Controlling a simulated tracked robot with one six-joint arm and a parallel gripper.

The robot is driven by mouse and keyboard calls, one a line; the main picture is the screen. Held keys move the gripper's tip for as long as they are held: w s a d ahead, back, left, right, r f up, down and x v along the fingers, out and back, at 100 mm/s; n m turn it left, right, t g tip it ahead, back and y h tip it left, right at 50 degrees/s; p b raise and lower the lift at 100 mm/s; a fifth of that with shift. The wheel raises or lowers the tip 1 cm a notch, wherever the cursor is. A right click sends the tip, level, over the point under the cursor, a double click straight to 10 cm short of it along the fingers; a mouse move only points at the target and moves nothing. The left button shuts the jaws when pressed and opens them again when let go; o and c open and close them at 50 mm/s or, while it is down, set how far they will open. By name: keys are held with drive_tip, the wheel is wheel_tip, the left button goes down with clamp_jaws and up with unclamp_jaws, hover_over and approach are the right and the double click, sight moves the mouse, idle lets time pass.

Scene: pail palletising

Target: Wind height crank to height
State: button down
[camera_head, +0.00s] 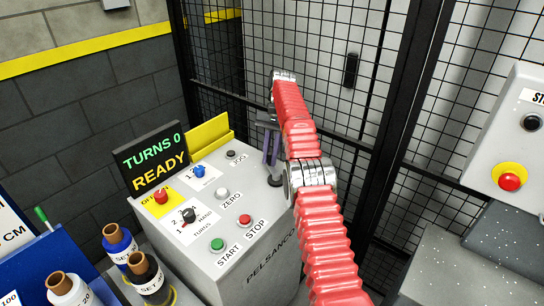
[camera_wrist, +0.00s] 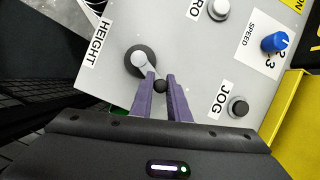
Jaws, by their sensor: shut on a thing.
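The height crank (camera_wrist: 141,60) is a dark round hub with a pale arm and a small dark knob, on the grey panel beside the HEIGHT label (camera_wrist: 97,42). My gripper (camera_wrist: 161,84) has its two purple fingers shut on the crank's knob. In the head view my gripper (camera_head: 271,160) reaches down at the right end of the grey console (camera_head: 255,215). There the crank's dark base (camera_head: 275,181) shows just below the fingers, and its knob is hard to make out. The display (camera_head: 152,158) reads TURNS 0 and READY.
The console top also holds JOG (camera_head: 231,155), ZERO (camera_head: 221,193), START (camera_head: 217,244) and STOP (camera_head: 245,220) buttons, a blue speed knob (camera_head: 199,171) and a red button (camera_head: 160,196). Black mesh fencing (camera_head: 345,60) stands behind. Several spools (camera_head: 117,242) stand at lower left.

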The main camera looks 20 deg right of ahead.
drive_tip(key=shift+a, duration=0.15)
idle(0.3)
drive_tip(key=c, duration=1.7)
unclamp_jaws()
